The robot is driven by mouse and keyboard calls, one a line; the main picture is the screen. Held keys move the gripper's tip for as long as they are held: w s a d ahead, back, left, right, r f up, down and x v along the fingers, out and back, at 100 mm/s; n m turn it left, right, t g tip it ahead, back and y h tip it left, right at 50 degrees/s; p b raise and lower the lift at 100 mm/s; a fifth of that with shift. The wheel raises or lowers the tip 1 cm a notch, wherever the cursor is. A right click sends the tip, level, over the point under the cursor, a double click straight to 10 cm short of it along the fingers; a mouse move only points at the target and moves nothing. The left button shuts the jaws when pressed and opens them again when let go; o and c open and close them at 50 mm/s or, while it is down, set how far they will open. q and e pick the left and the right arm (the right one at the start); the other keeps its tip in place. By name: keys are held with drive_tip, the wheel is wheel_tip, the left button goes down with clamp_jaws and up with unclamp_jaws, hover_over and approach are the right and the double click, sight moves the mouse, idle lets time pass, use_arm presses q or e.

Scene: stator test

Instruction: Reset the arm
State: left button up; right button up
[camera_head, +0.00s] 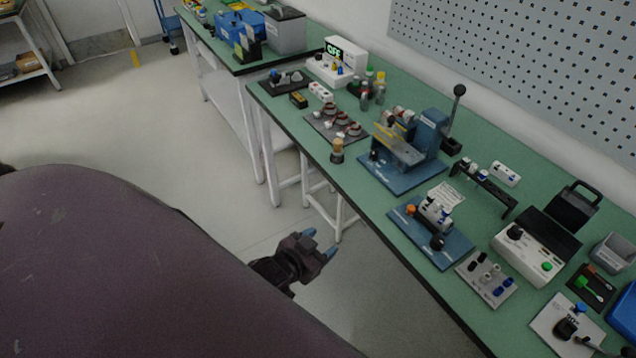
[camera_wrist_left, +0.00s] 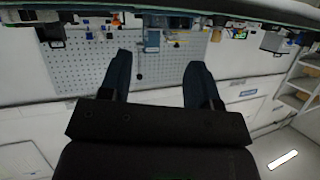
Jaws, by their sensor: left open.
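My left gripper (camera_head: 321,243) is in the lower middle of the head view, off the front edge of the green bench, over the floor. Its two blue fingertips are apart with nothing between them. In the left wrist view the open fingers (camera_wrist_left: 158,75) point toward the pegboard and the bench, which appear upside down. The gripper touches nothing.
The green bench (camera_head: 385,235) runs diagonally to the right. It carries a blue lever press (camera_head: 410,160), a blue fixture (camera_head: 430,240), a white control box (camera_head: 537,252) and a tray of stator parts (camera_head: 318,127). A pegboard (camera_head: 520,70) stands behind. The floor left of the bench is clear.

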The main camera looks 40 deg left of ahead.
use_arm(q)
drive_tip(key=shift+s, duration=0.1)
use_arm(e)
drive_tip(key=shift+w+r, duration=0.1)
use_arm(q)
drive_tip(key=s+a+f+g, duration=0.1)
drive_tip(key=s+f, duration=0.3)
drive_tip(key=s, duration=0.3)
drive_tip(key=shift+s+a+f+n+g+y, duration=0.15)
drive_tip(key=shift+f+n+g+y, duration=0.15)
drive_tip(key=shift+n, duration=0.1)
use_arm(e)
drive_tip(key=shift+s+d+f, duration=0.1)
drive_tip(key=shift+s+f, duration=0.55)
use_arm(q)
drive_tip(key=shift+r, duration=0.1)
